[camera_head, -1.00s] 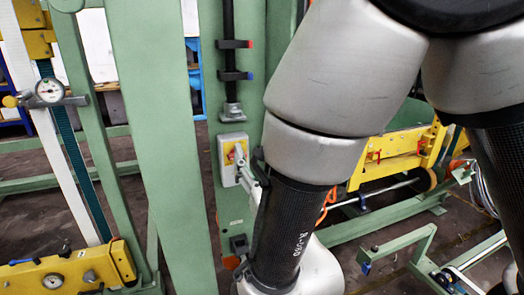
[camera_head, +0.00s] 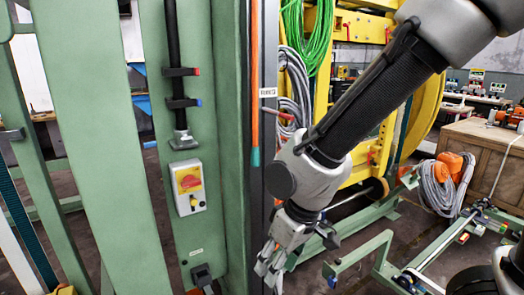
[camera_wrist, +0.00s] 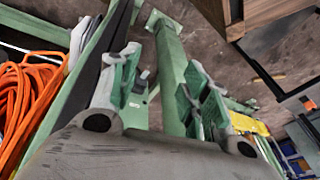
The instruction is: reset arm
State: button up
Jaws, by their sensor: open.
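My gripper (camera_head: 272,262) is at the lower middle of the head view, pointing down and to the left, to the right of the green machine column. In the wrist view its two fingers (camera_wrist: 160,95) stand apart with nothing between them, so it is open and empty. My arm comes in from the upper right of the head view.
Green frame bars (camera_head: 365,255) stand low on the right. Coiled green cable (camera_head: 305,35) and grey cable (camera_head: 295,90) hang behind my arm. A wooden crate (camera_head: 480,160) and an orange-and-grey cable bundle (camera_head: 440,185) are at the right. Orange cable (camera_wrist: 30,105) lies left in the wrist view.

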jog(key=d+r+m+t+h, duration=0.1)
jog(key=d+r+m, duration=0.2)
jog(key=d, duration=0.8)
jog(key=s+d+r+m+t+h, duration=0.1)
jog(key=d+r+m, duration=0.2)
jog(key=d+r, duration=0.5)
jog(key=s+d+r+m+t+h, duration=0.1)
jog(key=d+r+m, duration=0.2)
jog(key=d, duration=1.1)
notch_tip(320, 180, up, 2)
jog(key=shift+r+t, duration=0.25)
jog(key=shift+t, duration=0.05)
jog(key=shift+d, duration=0.1)
